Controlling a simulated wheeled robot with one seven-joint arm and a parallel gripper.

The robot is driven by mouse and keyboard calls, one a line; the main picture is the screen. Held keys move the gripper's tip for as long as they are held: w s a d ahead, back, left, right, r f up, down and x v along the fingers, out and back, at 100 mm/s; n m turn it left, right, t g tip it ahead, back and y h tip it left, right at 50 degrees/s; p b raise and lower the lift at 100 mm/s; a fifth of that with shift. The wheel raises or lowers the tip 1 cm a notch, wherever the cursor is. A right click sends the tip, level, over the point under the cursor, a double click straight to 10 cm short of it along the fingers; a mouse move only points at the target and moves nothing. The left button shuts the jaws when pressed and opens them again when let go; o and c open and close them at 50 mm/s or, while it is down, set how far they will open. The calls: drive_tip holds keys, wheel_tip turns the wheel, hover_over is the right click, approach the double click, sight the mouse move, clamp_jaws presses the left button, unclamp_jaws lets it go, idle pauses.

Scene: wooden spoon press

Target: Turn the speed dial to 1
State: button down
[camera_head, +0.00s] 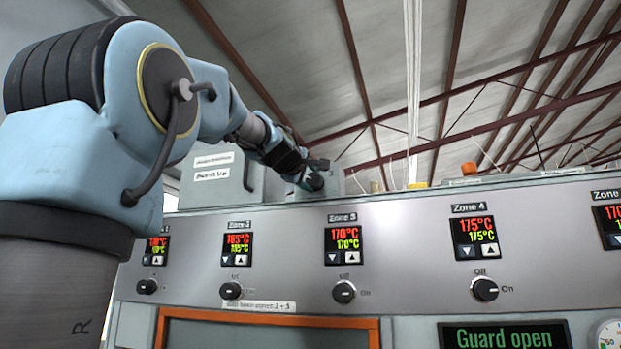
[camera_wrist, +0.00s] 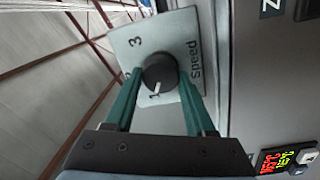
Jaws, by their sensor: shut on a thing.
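The speed dial (camera_wrist: 159,68) is a dark round knob on a light grey plate (camera_wrist: 140,42) marked "Speed" and "3". Its white pointer points down in the wrist view, toward a mark that looks like a 1. Any mark at the left is mostly hidden by a finger. My gripper (camera_wrist: 160,76) has green fingers, one on each side of the knob, shut on it. In the head view my gripper (camera_head: 303,170) is at a small grey box (camera_head: 334,178) on top of the machine. The dial's marks cannot be read there.
The machine panel (camera_head: 405,240) below carries zone displays and Off/On knobs (camera_head: 344,292). A grey box (camera_head: 215,178) with labels stands left of my gripper. An orange knob (camera_head: 469,169) is farther right. A green-lettered screen reads "Guard open" (camera_head: 505,337).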

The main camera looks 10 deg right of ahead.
idle(0.3)
drive_tip(key=shift+c, duration=1.3)
unclamp_jaws()
drive_tip(key=shift+a, duration=0.1)
drive_tip(key=b+v, duration=0.4)
drive_tip(key=v, duration=0.6)
drive_tip(key=shift+s+a, duration=0.2)
drive_tip(key=shift+s, duration=0.1)
